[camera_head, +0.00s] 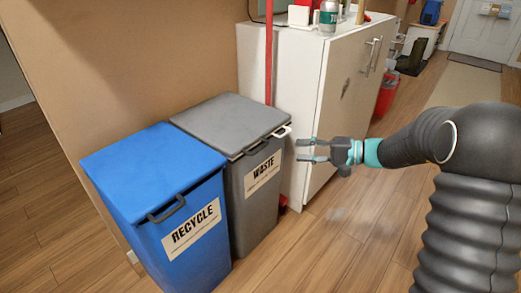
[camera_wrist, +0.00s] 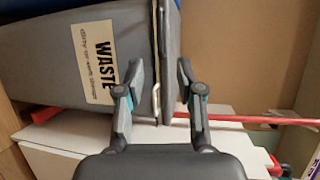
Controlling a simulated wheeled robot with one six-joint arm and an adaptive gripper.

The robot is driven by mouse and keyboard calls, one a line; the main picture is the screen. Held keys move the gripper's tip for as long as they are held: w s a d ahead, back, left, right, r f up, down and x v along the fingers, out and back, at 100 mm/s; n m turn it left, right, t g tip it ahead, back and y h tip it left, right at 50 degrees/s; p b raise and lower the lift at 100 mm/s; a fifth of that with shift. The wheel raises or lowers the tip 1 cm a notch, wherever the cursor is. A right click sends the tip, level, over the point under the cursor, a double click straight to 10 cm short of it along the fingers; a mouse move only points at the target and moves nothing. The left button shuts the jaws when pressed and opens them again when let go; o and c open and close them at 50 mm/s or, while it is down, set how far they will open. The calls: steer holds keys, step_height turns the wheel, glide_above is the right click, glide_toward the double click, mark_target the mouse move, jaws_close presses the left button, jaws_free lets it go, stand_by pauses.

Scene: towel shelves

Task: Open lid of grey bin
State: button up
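The grey bin (camera_head: 254,205) stands beside the blue bin and carries a "WASTE" label (camera_head: 262,173). Its flat grey lid (camera_head: 225,119) is down on the bin. My gripper (camera_head: 299,150) is open and just in front of that edge, to the right of the handle in the head view. The fingers look empty; contact with the handle cannot be told.
The blue recycle bin (camera_head: 160,210) stands close on the left, its lid down. A white cabinet (camera_head: 320,85) stands just behind and right of the grey bin, with a red pole (camera_head: 269,50) between. Open wood floor (camera_head: 335,235) lies in front.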

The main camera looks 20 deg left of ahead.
mark_target(262, 149)
steer(key=a, duration=0.4)
steer(key=a+f, duration=0.1)
steer(key=a, duration=0.3)
steer(key=a+f, duration=0.1)
steer(key=a, duration=0.4)
steer(key=shift+s+a+f+p, duration=0.1)
steer(key=shift+f+p, duration=0.1)
steer(key=shift+p, duration=0.15)
jaws_close()
